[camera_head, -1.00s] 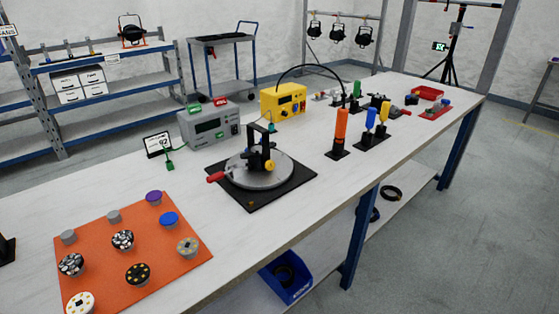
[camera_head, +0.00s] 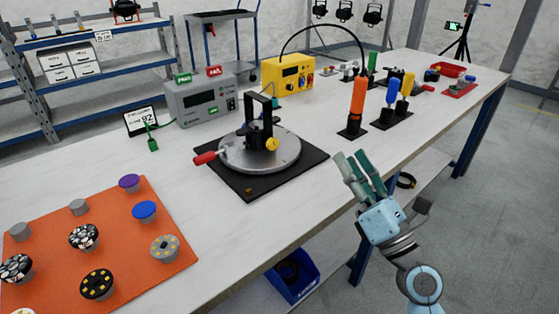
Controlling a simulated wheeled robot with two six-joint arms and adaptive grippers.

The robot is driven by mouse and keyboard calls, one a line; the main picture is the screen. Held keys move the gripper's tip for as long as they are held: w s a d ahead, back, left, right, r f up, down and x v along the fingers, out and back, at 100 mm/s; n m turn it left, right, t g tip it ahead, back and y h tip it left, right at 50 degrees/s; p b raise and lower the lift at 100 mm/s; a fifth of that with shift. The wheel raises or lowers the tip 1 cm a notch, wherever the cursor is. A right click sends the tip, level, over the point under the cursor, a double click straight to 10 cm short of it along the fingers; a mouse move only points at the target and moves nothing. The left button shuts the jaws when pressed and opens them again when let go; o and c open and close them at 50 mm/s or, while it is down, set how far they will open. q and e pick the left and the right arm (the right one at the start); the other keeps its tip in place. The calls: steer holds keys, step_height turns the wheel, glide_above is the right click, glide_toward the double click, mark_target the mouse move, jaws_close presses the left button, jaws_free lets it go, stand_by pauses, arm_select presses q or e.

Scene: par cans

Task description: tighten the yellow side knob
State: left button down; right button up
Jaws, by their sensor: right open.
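The yellow side knob (camera_head: 272,144) is on the right-front side of a black bracket (camera_head: 258,120). The bracket stands upright on a round grey turntable (camera_head: 262,153) with a red handle (camera_head: 205,158), set on a black base plate (camera_head: 253,184). My right gripper (camera_head: 360,162) is at the table's front edge, right of the base plate and well apart from the knob. Its fingers point up and are open and empty. My left gripper is out of view.
An orange mat (camera_head: 175,274) with several lamp modules lies at the left. A grey tester (camera_head: 200,98) and a yellow power unit (camera_head: 287,76) stand behind the turntable. An orange-handled screwdriver (camera_head: 357,103) stands upright to the right. The table between turntable and gripper is clear.

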steer(key=w+a+f+n+g, duration=0.1)
steer(key=n+g, duration=0.1)
steer(key=n, duration=0.2)
steer(key=w+a+f+n+g, duration=0.2)
steer(key=n, duration=0.2)
steer(key=w+a+f+n+g+y, duration=0.1)
steer(key=f+n+g, duration=0.1)
steer(key=n, duration=0.2)
steer(key=shift+w+a+f+g, duration=0.15)
steer(key=shift+w+a+g, duration=0.1)
steer(key=shift+g, duration=0.15)
steer(key=b, duration=0.3)
glide_toward(274, 145)
steer(key=x, duration=0.3)
steer(key=shift+w+a+f, duration=0.15)
steer(key=shift+w, duration=0.05)
steer(key=b+x, duration=0.1)
steer(key=x, duration=0.3)
steer(key=shift+w, duration=0.15)
steer(key=shift+w+a+b, duration=0.25)
steer(key=shift+w+b, duration=0.05)
steer(key=shift+b, duration=0.05)
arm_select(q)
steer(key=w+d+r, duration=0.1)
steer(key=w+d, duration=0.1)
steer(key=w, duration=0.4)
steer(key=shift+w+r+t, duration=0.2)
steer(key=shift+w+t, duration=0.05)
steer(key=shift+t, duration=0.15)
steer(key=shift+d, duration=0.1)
